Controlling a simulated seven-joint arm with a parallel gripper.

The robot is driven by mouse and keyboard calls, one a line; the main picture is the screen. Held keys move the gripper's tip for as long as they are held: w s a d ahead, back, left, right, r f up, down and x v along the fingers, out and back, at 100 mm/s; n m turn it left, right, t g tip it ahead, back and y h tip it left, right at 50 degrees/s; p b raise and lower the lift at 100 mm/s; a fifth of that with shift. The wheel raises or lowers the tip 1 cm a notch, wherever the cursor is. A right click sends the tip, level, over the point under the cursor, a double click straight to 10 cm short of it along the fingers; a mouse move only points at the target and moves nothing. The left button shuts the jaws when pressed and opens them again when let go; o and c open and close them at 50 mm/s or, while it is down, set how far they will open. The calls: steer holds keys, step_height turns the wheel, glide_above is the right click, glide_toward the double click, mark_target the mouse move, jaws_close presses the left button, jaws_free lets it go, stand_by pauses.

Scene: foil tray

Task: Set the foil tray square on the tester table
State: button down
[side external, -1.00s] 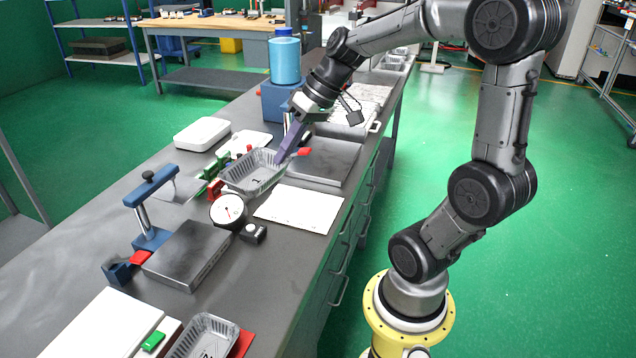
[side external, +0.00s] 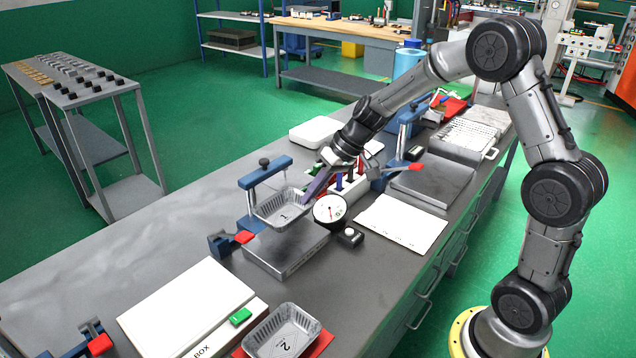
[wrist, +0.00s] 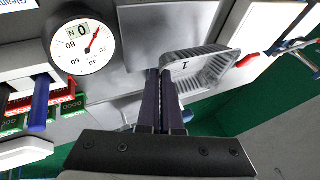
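The foil tray marked 1 (side external: 283,217) is a silver, ribbed, open tray. My gripper (side external: 307,196) is shut on its right wall and holds it in the air over the back part of the tester table (side external: 290,262), a flat grey metal block. The wrist view shows the tray (wrist: 205,62) beyond my closed finger tips (wrist: 165,76), and part of the grey plate (wrist: 165,32). The tray looks turned relative to the plate's edges in the wrist view. Its gap above the plate is hard to judge.
A blue post frame (side external: 265,172) stands close behind the tray. A dial gauge (side external: 329,210) is close at the right. A red-tipped blue clamp (side external: 232,240) stands at the block's left. Another foil tray marked 2 (side external: 283,335) lies in front on a red mat.

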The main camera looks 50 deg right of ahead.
steer(key=shift+f, duration=2.8)
steer(key=shift+f, duration=0.25)
steer(key=c, duration=1)
jaws_free()
steer(key=v, duration=1.3)
steer(key=shift+s+d+r, duration=0.2)
steer(key=shift+r, duration=0.1)
